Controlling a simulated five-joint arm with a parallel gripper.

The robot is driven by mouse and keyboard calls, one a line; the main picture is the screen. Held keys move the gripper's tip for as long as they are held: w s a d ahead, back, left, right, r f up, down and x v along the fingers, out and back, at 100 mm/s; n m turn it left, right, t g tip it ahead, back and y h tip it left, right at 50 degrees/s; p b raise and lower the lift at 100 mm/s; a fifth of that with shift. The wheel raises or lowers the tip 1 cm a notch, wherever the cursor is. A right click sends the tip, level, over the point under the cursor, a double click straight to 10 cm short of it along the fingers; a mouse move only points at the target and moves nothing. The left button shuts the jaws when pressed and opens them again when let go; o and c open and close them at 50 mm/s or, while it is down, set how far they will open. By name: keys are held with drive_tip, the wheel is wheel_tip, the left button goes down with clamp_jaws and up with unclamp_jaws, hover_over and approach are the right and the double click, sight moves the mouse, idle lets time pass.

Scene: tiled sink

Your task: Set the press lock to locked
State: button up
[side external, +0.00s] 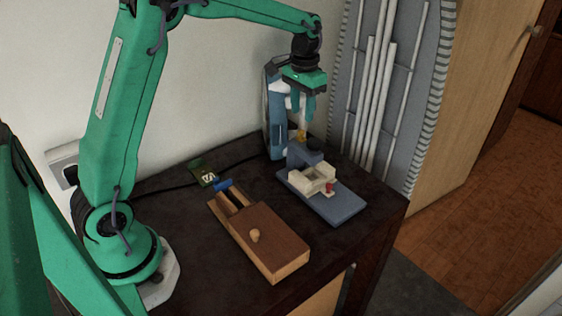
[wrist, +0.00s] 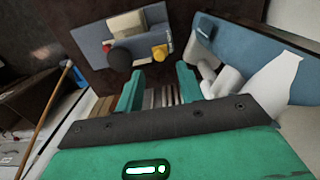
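The press (side external: 318,188) is a blue base with a cream block, a dark upright and a small red knob (side external: 329,188) at its right side. A yellow piece (side external: 301,135) shows behind the dark upright. In the wrist view the press base (wrist: 92,45) lies beyond my fingers, with a dark round knob (wrist: 120,60) and the yellow piece (wrist: 160,52). I cannot tell which part is the lock or its setting. My gripper (side external: 303,106) points down above the back of the press, open and empty; its spread fingers also show in the wrist view (wrist: 160,88).
A tall blue-grey device (side external: 274,115) stands close beside my gripper, behind the press. A wooden box (side external: 270,240) with a knob lies left of the press. A green circuit board (side external: 203,171) lies near the wall. The dark tabletop (side external: 365,198) is clear on the right.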

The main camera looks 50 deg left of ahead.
sight(301, 131)
drive_tip(key=shift+f, duration=2.95)
clamp_jaws()
